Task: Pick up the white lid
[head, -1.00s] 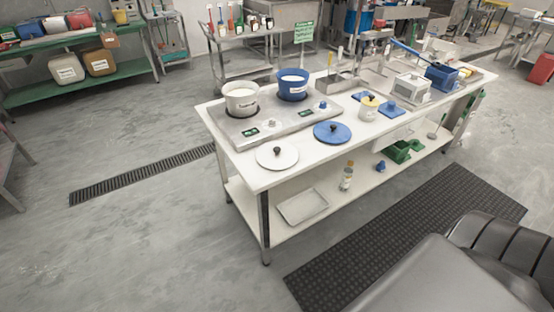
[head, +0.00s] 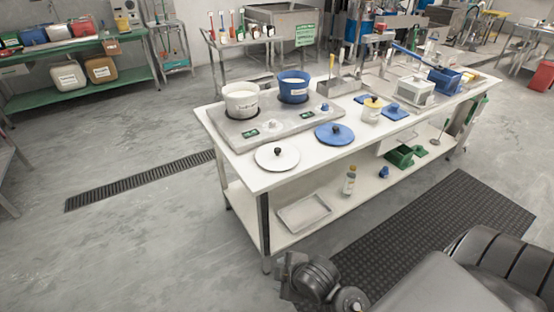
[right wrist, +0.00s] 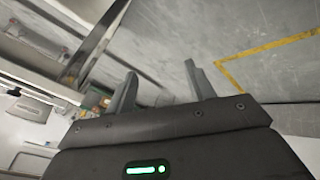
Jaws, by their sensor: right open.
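The white lid (head: 277,159), round and flat with a dark knob, lies on the near left corner of the white table top (head: 245,172). My right arm shows at the bottom of the head view, low in front of the table's near leg and apart from the lid. My right gripper (right wrist: 160,84) is open and empty in the right wrist view, its two grey fingers spread. The lid is not recognisable in the right wrist view. My left gripper is not in view.
A blue lid (head: 334,134) lies right of the white lid. Behind stand a white pot (head: 241,101) and a blue pot (head: 293,87) on a steel cooktop (head: 228,134). The lower shelf holds a tray (head: 304,213) and a bottle (head: 349,181).

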